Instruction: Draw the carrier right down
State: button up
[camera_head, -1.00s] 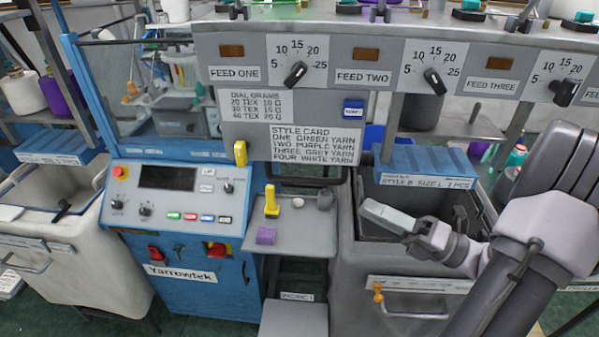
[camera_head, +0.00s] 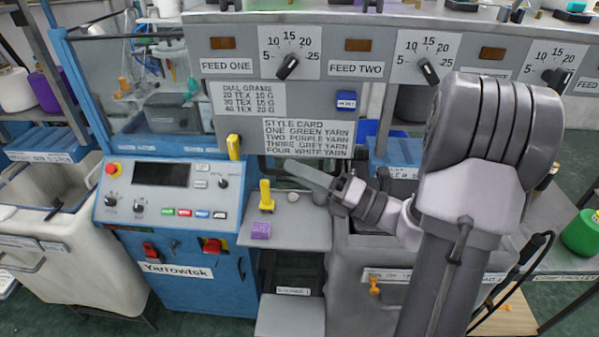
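My gripper (camera_head: 312,177) is at the centre of the head view, pointing left, above the right part of the small grey shelf. I see its fingers from the side, so whether they are apart is unclear. No part is clearly marked as the carrier. A yellow upright piece (camera_head: 234,147) is at the front of the machine, left of the style card. A second yellow piece (camera_head: 266,196) stands on the shelf (camera_head: 287,229), left of my gripper and apart from it. A purple block (camera_head: 261,230) lies in front of it.
The blue control cabinet (camera_head: 170,262) stands left of the shelf, with a cream bin (camera_head: 70,255) beyond. A grey bin (camera_head: 345,265) is below my arm. The feed dial panel (camera_head: 224,44) runs across above. A green container (camera_head: 580,233) is at the right.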

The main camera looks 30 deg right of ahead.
grip_shut()
dwell(1.3)
